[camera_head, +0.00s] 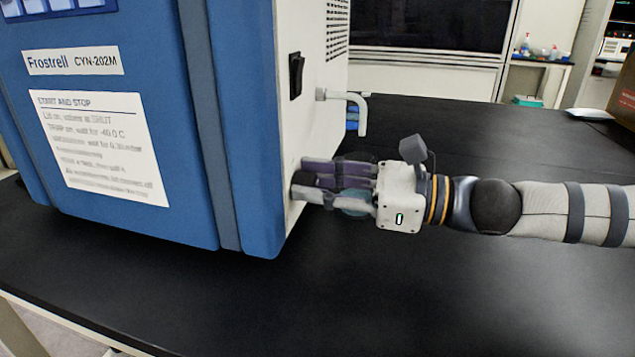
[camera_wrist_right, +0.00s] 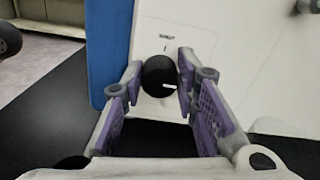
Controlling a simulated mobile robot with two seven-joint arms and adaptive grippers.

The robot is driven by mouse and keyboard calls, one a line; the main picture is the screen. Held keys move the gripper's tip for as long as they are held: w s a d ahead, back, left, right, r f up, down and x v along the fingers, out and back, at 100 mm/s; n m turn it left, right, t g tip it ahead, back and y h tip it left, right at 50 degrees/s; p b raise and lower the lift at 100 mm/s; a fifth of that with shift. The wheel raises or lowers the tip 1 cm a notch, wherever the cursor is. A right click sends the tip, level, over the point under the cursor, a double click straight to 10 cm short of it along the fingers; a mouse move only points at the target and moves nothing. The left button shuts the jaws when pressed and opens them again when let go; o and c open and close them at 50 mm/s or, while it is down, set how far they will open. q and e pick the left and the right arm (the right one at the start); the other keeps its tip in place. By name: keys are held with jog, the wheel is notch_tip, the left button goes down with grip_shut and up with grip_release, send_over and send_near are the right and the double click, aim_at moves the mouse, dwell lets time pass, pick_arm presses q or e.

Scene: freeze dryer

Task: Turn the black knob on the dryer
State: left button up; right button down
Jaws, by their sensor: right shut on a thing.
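The dryer (camera_head: 150,120) is a blue and white box standing on a black table. My right gripper (camera_head: 308,183) reaches in from the right, low at the white side panel of the dryer. In the right wrist view the black knob (camera_wrist_right: 158,77) sits on that panel, with a white mark on its face and a small printed label above it. The right gripper's purple fingers (camera_wrist_right: 160,85) are shut on the knob, one on each side. In the head view the fingers hide the knob. My left gripper is not in view.
Above the gripper, the side panel carries a black rocker switch (camera_head: 295,75) and a pale bent pipe fitting (camera_head: 345,100) that sticks out. The black table (camera_head: 450,300) is clear in front and to the right. A white object (camera_head: 590,114) lies at the far right.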

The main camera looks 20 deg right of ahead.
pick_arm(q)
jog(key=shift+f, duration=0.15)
pick_arm(e)
jog(key=shift+n, duration=0.3)
jog(key=n+b, duration=0.1)
jog(key=n, duration=0.1)
jog(key=shift+f+n+b, duration=0.2)
jog(key=shift+n+b, duration=0.1)
jog(key=shift+b, duration=0.1)
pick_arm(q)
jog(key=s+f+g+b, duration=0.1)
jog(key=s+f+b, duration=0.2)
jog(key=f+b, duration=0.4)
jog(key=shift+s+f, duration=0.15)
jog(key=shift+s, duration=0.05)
pick_arm(e)
jog(key=shift+n, duration=7.3)
jog(key=c, duration=1.2)
grip_release()
jog(key=shift+s, duration=0.1)
jog(key=shift+c, duration=0.2)
